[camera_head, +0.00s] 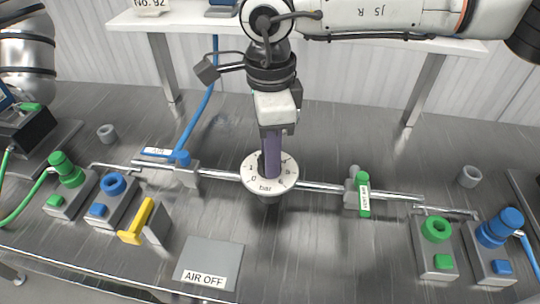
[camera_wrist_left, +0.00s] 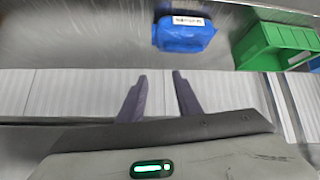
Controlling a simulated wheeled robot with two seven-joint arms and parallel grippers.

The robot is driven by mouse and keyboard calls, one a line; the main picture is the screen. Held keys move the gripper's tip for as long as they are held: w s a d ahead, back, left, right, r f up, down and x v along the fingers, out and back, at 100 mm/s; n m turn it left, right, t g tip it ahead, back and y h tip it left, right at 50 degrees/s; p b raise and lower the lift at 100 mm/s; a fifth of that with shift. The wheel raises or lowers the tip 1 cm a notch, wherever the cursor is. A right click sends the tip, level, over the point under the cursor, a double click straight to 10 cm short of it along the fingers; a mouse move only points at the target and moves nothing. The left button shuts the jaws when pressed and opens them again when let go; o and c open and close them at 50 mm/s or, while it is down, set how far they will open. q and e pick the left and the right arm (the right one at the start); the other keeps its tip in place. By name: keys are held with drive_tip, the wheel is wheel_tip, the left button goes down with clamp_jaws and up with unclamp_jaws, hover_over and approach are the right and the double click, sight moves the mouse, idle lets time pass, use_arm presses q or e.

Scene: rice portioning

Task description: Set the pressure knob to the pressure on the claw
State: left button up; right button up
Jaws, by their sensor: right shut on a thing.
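The pressure knob's white round dial (camera_head: 255,184), marked with numbers and "bar", sits on the metal pipe at the middle of the bench. My right gripper (camera_head: 269,170) points down over the dial with its purple fingers shut on the dark knob at its centre. The fingers hide most of the knob, so its exact setting cannot be read. My left gripper (camera_wrist_left: 160,82) shows in the left wrist view, its two fingers apart with nothing between them. I cannot make out a claw with a pressure marking.
A yellow lever (camera_head: 138,220), a blue-handled valve (camera_head: 181,157) and a green-handled valve (camera_head: 363,193) are nearby. An "AIR OFF" plate (camera_head: 211,256) lies in front. Blue and green fittings stand at both sides.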

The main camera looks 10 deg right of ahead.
drive_tip(key=n+b, duration=0.1)
drive_tip(key=n, duration=0.1)
drive_tip(key=shift+n, duration=0.4)
drive_tip(key=shift+n+b, duration=0.6)
drive_tip(key=shift+n, duration=0.6)
drive_tip(key=shift+n+b, duration=0.3)
drive_tip(key=shift+n, duration=0.5)
drive_tip(key=shift+r+n, duration=0.1)
drive_tip(key=shift+n, duration=0.2)
drive_tip(key=o, duration=1.1)
drive_tip(key=shift+c, duration=0.2)
